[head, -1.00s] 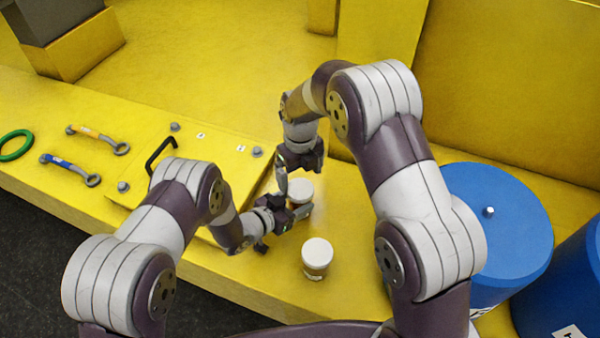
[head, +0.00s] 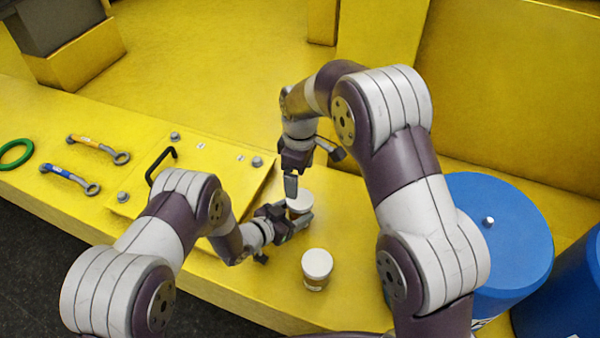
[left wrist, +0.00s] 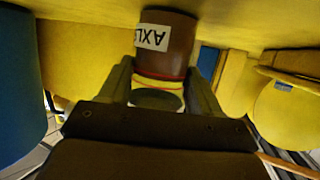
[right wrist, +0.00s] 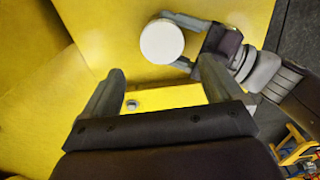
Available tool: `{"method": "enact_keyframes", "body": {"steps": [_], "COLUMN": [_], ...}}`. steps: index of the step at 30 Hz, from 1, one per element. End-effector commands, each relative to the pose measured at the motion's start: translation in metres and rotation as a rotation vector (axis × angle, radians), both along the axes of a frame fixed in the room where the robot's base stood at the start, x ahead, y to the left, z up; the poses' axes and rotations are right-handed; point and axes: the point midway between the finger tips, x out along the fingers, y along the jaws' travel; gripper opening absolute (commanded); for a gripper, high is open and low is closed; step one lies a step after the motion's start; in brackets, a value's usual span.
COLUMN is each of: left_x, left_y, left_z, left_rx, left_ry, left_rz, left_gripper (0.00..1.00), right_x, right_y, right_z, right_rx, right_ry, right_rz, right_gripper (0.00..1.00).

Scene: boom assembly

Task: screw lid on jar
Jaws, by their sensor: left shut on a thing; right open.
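A brown jar (left wrist: 165,45) with a white label stands upright on the yellow bench. A round white lid (head: 299,204) is on its top; how tightly it sits I cannot tell. The lid also shows from above in the right wrist view (right wrist: 162,41). My left gripper (head: 303,222) is shut on this jar from the side, with a finger on each side of it in the left wrist view. My right gripper (head: 313,171) is open and empty, just above and beside the lid. In the right wrist view, its fingers (right wrist: 160,85) are apart, with the lid beyond them.
A second white-topped jar (head: 317,268) stands nearer the bench's front edge. A yellow plate (head: 215,165) with a black handle lies left of my grippers. Two eye-ended tools (head: 98,148) and a green ring (head: 16,153) lie further left. A blue drum (head: 500,235) stands right.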

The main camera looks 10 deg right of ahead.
Motion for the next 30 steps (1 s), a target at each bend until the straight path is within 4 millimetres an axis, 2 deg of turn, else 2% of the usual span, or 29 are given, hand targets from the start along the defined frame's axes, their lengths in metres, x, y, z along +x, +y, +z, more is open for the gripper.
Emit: {"method": "enact_keyframes", "body": {"steps": [3, 6, 9, 12, 15, 24, 30], "left_x": [0.000, 0.000, 0.000, 0.000, 0.000, 0.000, 0.000], "left_y": [0.000, 0.000, 0.000, 0.000, 0.000, 0.000, 0.000], "left_z": [0.000, 0.000, 0.000, 0.000, 0.000, 0.000, 0.000], "left_rx": [0.000, 0.001, 0.001, 0.001, 0.001, 0.001, 0.001], "left_ry": [0.000, 0.001, 0.001, 0.001, 0.001, 0.001, 0.001], "left_rz": [0.000, 0.000, 0.000, 0.000, 0.000, 0.000, 0.000], "left_gripper": [0.00, 0.00, 0.00, 0.00, 0.00, 0.00, 0.00], "right_x": [-0.001, -0.003, -0.003, -0.003, -0.003, -0.003, -0.004], "right_y": [0.000, 0.000, -0.001, -0.001, -0.001, -0.001, -0.001], "right_z": [0.000, 0.000, 0.000, 0.000, 0.000, -0.001, -0.024], "right_rx": [-0.006, -0.007, -0.008, -0.009, -0.009, -0.009, -0.008], "right_ry": [0.005, 0.008, 0.010, 0.009, 0.009, 0.010, 0.011], "right_rz": [0.443, 0.760, 0.984, 1.113, 1.164, 1.168, 1.167], "right_gripper": [0.93, 0.93, 0.93, 0.93, 0.93, 0.93, 0.93]}}
